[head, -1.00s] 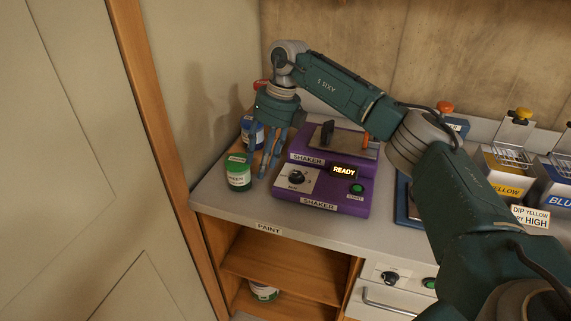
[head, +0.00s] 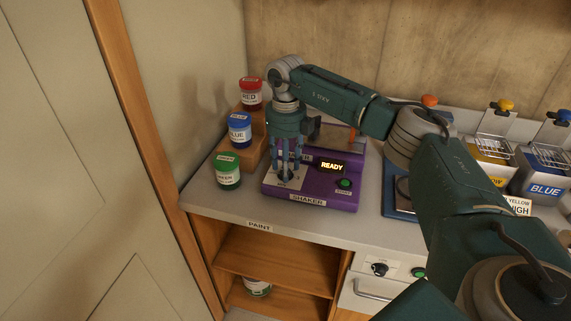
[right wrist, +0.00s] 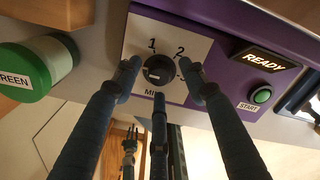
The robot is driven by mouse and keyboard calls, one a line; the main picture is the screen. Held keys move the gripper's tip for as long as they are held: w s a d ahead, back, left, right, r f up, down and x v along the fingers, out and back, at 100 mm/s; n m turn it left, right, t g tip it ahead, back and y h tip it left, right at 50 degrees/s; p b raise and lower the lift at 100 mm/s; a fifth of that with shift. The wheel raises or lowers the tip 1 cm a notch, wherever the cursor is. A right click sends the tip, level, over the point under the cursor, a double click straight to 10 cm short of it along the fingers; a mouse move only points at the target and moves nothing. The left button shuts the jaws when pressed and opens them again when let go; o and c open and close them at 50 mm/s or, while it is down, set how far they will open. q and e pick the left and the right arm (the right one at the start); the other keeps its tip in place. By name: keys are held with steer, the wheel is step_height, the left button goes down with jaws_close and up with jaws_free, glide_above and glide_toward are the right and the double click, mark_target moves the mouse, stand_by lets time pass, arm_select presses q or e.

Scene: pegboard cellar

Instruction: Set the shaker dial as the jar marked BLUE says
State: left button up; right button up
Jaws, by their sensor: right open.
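The purple shaker (head: 330,190) stands on the counter with its display reading READY. Its dark dial (right wrist: 158,69) sits on a white plate marked 1, 2 and a partly covered MIN. I cannot tell for sure where its pointer stands. My right gripper (head: 287,172) is open, its fingers pointing down at the dial; the right wrist view shows the fingertips (right wrist: 158,78) spread around the dial, contact unclear. The jar marked BLUE (head: 239,130) stands on the wooden step left of the shaker; no setting is readable on it.
The RED jar (head: 250,95) stands behind BLUE, and the GREEN jar (head: 228,172) in front, close left of the shaker. The green START button (head: 344,183) is right of the dial. Yellow (head: 492,165) and blue dip tanks (head: 545,188) stand at the right. A wall borders the left.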

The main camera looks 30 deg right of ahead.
arm_select(q)
steer(key=shift+w, duration=0.25)
arm_select(e)
steer(key=shift+f, duration=0.2)
steer(key=shift+c, duration=0.5)
jaws_close()
